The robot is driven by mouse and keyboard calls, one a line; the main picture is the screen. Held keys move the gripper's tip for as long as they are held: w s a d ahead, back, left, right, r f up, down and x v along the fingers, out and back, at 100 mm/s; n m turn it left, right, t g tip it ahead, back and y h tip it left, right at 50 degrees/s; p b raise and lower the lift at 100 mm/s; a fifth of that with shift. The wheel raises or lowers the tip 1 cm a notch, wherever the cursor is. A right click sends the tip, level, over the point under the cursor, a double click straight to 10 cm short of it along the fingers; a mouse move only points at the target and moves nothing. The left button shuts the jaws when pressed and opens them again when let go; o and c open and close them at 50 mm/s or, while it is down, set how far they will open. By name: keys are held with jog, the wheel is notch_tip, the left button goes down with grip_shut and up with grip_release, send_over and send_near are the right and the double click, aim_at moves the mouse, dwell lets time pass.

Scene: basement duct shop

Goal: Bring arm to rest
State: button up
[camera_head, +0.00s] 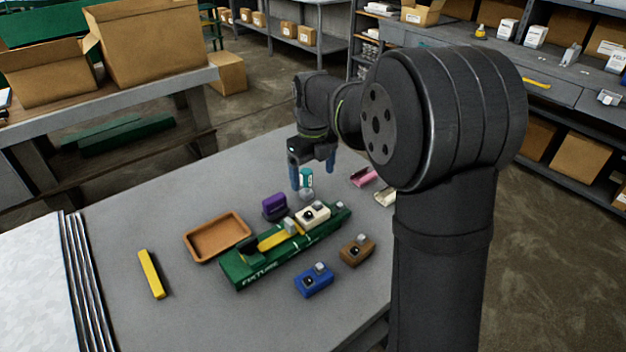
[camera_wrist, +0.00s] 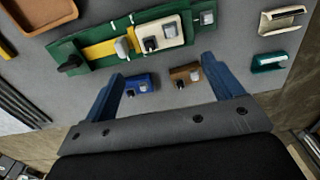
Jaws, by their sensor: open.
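My gripper (camera_head: 312,178) is open, with its two blue fingers spread and pointing down above the far part of the grey table (camera_head: 190,285). In the wrist view my gripper (camera_wrist: 160,82) has nothing between its fingers; blue and brown blocks show on the table beyond them. A small teal piece (camera_head: 306,176) shows between the fingers in the head view; its exact distance from them is unclear. The green fixture (camera_head: 240,271) lies nearer than the gripper, carrying a yellow strip (camera_head: 278,239) and a cream block (camera_head: 312,215).
A purple block (camera_head: 275,206), brown tray (camera_head: 189,247), yellow bar (camera_head: 151,274), blue block (camera_head: 314,282) and brown block (camera_head: 356,251) surround the fixture. Pink (camera_head: 363,177) and cream (camera_head: 385,197) channels lie right. A teal channel (camera_wrist: 269,63) shows in the wrist view. The table's left part is mostly clear.

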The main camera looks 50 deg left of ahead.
jog(key=shift+f, duration=0.15)
send_over(313, 212)
jog(key=shift+f, duration=3.95)
jog(key=shift+f, duration=0.15)
jog(key=shift+f, duration=1.75)
notch_tip(313, 212, up, 4)
jog(key=shift+f, duration=0.1)
jog(key=w+d+r, duration=0.6)
jog(key=d+r, duration=0.1)
jog(key=d, duration=0.2)
jog(key=s+a+f+n, duration=0.1)
jog(key=s+a+n, duration=0.2)
jog(key=a+n, duration=0.5)
jog(key=s+a+n, duration=0.3)
jog(key=a+n, duration=0.5)
jog(key=n, duration=0.9)
jog(key=shift+f, duration=0.4)
